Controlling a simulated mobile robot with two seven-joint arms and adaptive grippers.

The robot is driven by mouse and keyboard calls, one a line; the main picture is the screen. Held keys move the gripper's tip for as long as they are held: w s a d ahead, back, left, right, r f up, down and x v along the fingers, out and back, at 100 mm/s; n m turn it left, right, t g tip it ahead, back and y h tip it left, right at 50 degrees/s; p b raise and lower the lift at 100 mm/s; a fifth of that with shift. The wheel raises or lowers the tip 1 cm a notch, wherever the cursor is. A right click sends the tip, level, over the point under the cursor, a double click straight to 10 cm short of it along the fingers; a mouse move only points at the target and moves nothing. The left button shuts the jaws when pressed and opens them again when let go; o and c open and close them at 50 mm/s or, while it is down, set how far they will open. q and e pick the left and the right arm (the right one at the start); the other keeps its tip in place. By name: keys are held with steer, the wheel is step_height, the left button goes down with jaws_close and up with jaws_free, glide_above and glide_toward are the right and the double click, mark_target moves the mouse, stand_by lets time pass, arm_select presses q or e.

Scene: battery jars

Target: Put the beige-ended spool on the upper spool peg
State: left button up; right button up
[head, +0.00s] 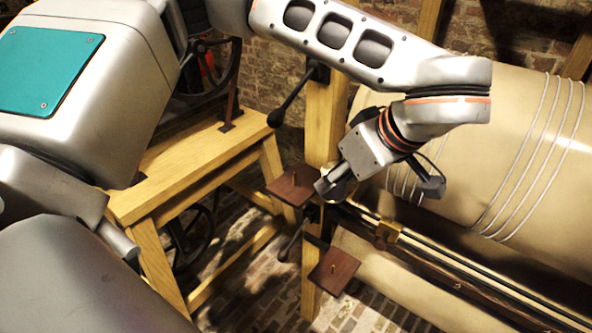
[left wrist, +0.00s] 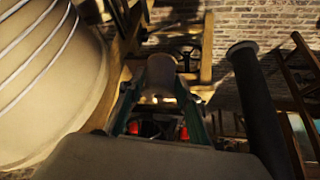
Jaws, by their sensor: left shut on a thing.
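My left gripper (head: 331,188) is shut on a spool with a pale beige end (head: 342,174), mostly hidden by the fingers in the head view. The left wrist view shows the beige-ended spool (left wrist: 160,74) between the fingers. The upper spool peg (head: 293,178) is a thin short pin standing on a dark brown square plate (head: 283,190). The gripper and spool are just right of this plate in the picture; the spool is not on the peg. My right gripper is not in view.
A lower brown plate (head: 343,279) with a similar pin (head: 333,268) stands below. A wooden post (head: 323,130) rises behind the gripper. A large beige roller with cord wound on it (head: 530,130) fills the right. A wooden bench frame (head: 190,165) stands at left.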

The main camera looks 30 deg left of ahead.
arm_select(q)
steer(key=w+a+f, duration=0.1)
steer(key=a, duration=0.3)
steer(key=w+a+f+p, duration=0.1)
steer(key=w+a, duration=0.1)
steer(key=a, duration=0.2)
steer(key=w+a, duration=0.1)
steer(key=a, duration=0.3)
steer(key=shift+w+f+p, duration=0.4)
steer(key=shift+f, duration=2.1)
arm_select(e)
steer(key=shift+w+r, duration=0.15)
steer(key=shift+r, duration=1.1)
arm_select(q)
steer(key=shift+f, duration=0.15)
steer(key=o, duration=1)
steer(key=shift+c, duration=0.2)
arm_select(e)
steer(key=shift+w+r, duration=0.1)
arm_select(q)
steer(key=shift+d+r, duration=0.15)
steer(key=shift+r, duration=0.2)
steer(key=v, duration=1.1)
steer(key=shift+s+r, duration=0.15)
steer(key=shift+r, duration=0.1)
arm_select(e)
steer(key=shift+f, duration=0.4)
